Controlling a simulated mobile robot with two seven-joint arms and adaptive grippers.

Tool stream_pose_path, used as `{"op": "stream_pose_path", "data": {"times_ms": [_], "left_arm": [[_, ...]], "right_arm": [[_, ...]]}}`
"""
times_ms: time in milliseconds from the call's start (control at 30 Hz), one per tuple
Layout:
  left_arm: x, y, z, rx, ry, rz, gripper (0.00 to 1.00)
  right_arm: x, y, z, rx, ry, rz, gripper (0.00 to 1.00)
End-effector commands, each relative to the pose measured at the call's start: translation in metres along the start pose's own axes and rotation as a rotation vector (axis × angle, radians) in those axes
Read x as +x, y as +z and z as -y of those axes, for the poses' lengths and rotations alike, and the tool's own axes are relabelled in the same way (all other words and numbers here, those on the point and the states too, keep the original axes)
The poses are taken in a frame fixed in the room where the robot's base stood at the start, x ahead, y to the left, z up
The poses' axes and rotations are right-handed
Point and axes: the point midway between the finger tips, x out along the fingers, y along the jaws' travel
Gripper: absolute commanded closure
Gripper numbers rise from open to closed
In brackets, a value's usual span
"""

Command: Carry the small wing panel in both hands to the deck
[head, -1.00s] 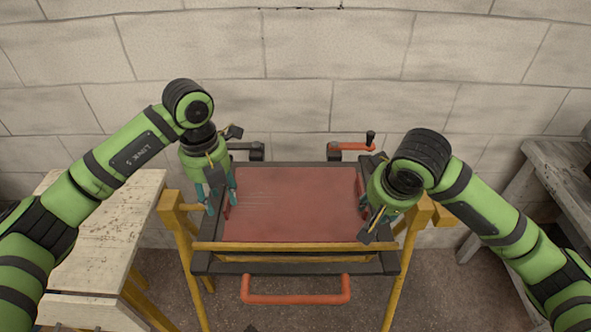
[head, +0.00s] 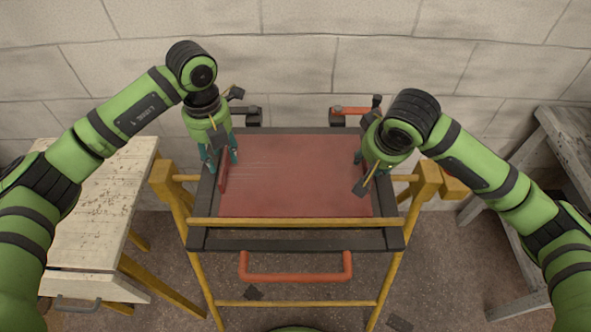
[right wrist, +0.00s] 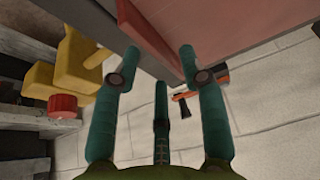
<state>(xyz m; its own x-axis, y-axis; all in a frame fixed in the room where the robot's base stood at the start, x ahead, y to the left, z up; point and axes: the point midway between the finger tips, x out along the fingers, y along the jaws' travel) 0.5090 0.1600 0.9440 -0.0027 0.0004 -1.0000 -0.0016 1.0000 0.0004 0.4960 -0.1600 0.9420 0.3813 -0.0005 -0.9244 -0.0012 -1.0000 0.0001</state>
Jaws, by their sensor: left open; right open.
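The small wing panel looks to be the flat dull-red panel (head: 295,175) lying level on a dark frame on yellow legs. It also shows in the right wrist view (right wrist: 235,22). A red upright grip (head: 223,178) stands at its left edge. My left gripper (head: 219,168) is open, with its teal fingers down beside that grip. My right gripper (head: 361,172) is open at the panel's right edge and partly hides it. In the right wrist view a red bar (right wrist: 152,38) at that edge lies between the spread fingertips; contact cannot be told. I cannot tell which surface is the deck.
A pale worn table (head: 100,200) stands at the left, and a grey bench (head: 575,150) at the right. An orange-red handle (head: 295,278) sticks out from the stand's front. A block wall (head: 300,65) is close behind. Dark scraps (head: 253,293) lie on the floor.

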Motion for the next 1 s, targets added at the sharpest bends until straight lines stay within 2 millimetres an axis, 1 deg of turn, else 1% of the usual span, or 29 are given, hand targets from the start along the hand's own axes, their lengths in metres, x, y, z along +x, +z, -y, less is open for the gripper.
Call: {"op": "stream_pose_path", "data": {"times_ms": [33, 100, 233, 367, 600, 667, 700, 733, 1000], "left_arm": [[0.009, -0.001, 0.000, 0.000, 0.001, -0.003, 0.57], [0.017, -0.001, 0.000, 0.001, -0.001, -0.001, 0.57], [0.028, 0.000, 0.000, 0.001, 0.000, 0.000, 0.57], [0.033, 0.000, 0.000, 0.001, 0.000, 0.001, 0.57], [0.033, 0.000, 0.000, 0.002, 0.000, 0.001, 0.57], [0.033, 0.000, 0.000, 0.002, 0.000, 0.001, 0.81], [0.033, 0.000, 0.000, 0.001, 0.000, 0.001, 0.97], [0.033, 0.000, 0.000, 0.002, 0.000, 0.001, 1.00], [0.033, 0.000, 0.000, 0.002, 0.000, 0.001, 1.00]], "right_arm": [[0.008, 0.001, 0.000, 0.000, 0.001, 0.004, 0.57], [0.017, 0.001, 0.000, 0.000, 0.001, 0.002, 0.57], [0.029, 0.000, 0.001, -0.002, -0.001, 0.001, 0.57], [0.033, 0.000, 0.000, -0.002, 0.000, 0.000, 0.57], [0.033, 0.000, 0.001, -0.002, -0.001, 0.000, 0.57], [0.033, 0.000, 0.001, -0.001, -0.001, 0.000, 0.81], [0.033, 0.000, 0.001, -0.001, -0.001, 0.000, 0.97], [0.033, 0.000, 0.000, -0.001, -0.001, 0.000, 1.00], [0.033, 0.000, 0.001, -0.001, -0.001, 0.000, 1.00]]}}
